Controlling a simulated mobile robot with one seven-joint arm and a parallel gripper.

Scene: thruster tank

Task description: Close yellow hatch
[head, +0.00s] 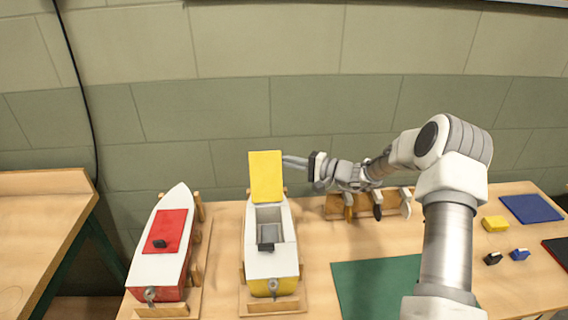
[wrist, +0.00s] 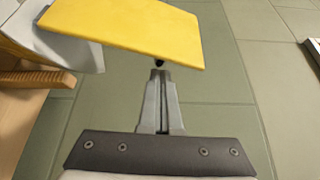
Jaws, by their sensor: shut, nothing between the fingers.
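The yellow hatch (head: 266,177) stands raised, roughly upright, at the far end of the white and yellow boat (head: 271,267). The grey compartment (head: 269,229) below it is open to view, with a small dark part at its near edge. My gripper (head: 290,161) is shut and empty at the right edge of the hatch, near its top. In the wrist view the hatch (wrist: 130,25) fills the upper left, and my shut fingertips (wrist: 158,72) are just below its edge. I cannot tell whether they touch it.
A white and red boat (head: 168,245) with its red hatch lying flat stands to the left. A wooden rack (head: 335,206) with several tools is behind my arm. A green mat (head: 375,285) and small yellow and blue blocks lie to the right. The wall is close behind.

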